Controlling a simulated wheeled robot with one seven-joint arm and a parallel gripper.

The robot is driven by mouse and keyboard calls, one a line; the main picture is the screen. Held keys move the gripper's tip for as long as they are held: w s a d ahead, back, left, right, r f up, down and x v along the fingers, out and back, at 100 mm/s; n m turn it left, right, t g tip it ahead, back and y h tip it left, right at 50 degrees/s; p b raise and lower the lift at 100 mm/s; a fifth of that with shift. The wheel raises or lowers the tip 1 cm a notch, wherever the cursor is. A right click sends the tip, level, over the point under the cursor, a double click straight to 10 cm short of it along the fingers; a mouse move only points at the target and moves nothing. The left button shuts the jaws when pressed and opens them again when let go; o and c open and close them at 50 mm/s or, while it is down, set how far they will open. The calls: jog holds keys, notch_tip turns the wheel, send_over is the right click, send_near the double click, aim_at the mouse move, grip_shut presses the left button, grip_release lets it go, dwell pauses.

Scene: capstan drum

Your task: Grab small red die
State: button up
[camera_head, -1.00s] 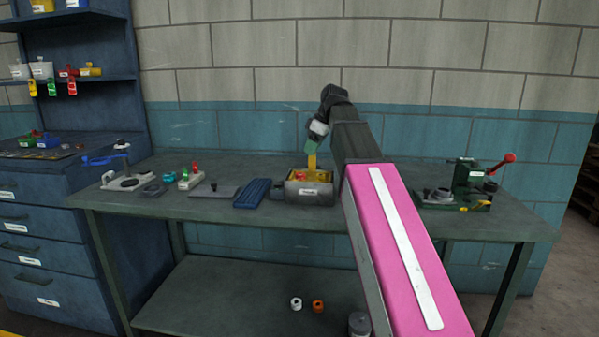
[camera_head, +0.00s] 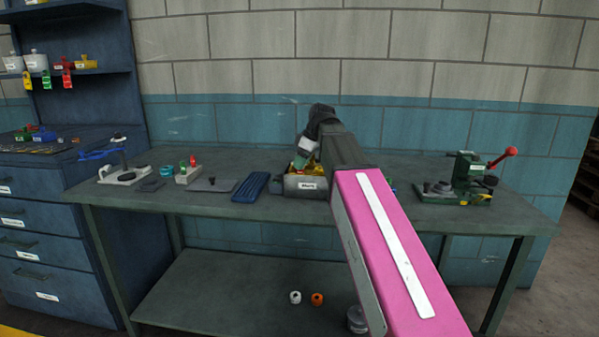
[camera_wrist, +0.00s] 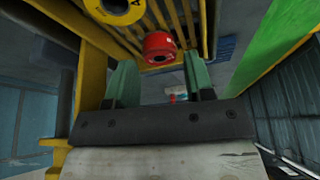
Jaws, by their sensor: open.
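A small red ring-shaped piece (camera_wrist: 160,48), which fits the die, shows in the wrist view with a dark round hole in its near face. It lies against a yellow slatted surface, just beyond and between the fingertips of my gripper (camera_wrist: 158,72). The two green fingers stand apart with nothing held between them. In the head view my gripper (camera_head: 303,160) points down into the grey box (camera_head: 290,187) on the bench. The die cannot be made out there, as the arm and box hide it.
A yellow ring-shaped piece (camera_wrist: 118,10) sits left of the red one. On the bench (camera_head: 380,205), a blue ribbed tray (camera_head: 251,187) lies left of the box, and a green device with a red-knobbed lever (camera_head: 468,178) stands at right.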

jog(key=shift+x, duration=1.05)
jog(key=c, duration=0.7)
jog(key=shift+c, duration=0.2)
jog(key=shift+r, duration=0.15)
